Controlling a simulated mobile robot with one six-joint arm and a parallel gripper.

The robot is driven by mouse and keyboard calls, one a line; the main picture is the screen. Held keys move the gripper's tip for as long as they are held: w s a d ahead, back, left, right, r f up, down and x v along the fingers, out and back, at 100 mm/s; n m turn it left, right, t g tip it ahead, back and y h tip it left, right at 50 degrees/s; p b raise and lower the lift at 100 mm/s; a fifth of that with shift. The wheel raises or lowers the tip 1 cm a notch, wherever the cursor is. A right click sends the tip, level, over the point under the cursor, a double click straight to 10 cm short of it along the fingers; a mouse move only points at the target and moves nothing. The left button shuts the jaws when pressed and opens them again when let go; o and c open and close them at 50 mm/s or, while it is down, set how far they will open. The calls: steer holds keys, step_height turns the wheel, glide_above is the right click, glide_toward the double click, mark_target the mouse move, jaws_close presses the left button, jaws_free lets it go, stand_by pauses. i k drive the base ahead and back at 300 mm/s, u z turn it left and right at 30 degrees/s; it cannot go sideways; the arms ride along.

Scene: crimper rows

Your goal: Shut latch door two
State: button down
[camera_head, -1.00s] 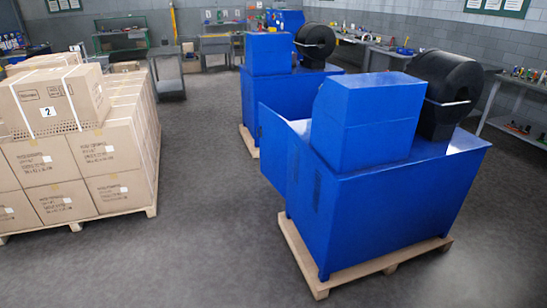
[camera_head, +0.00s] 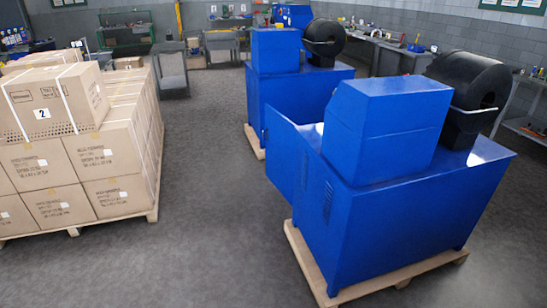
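The nearest blue crimper machine (camera_head: 395,220) stands on a wooden pallet at the right, with a black drum (camera_head: 472,95) on its back. A blue door panel (camera_head: 283,155) stands out from its left side, swung open. A second blue machine (camera_head: 283,92) stands behind it. No label shows which door is number two. My gripper is not in view.
A pallet of cardboard boxes (camera_head: 108,155) stands at the left, with a "2" sign (camera_head: 42,114) on a top box. Grey floor (camera_head: 205,190) is free between boxes and machines. Workbenches (camera_head: 375,40) line the back wall.

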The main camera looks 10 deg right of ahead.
mark_target(280, 134)
steer(key=u, duration=0.05)
steer(key=i, duration=1.75)
steer(key=u, duration=0.6)
steer(key=i, duration=0.8)
steer(key=u, duration=0.6)
steer(key=i, duration=1.45)
steer(key=u, duration=0.15)
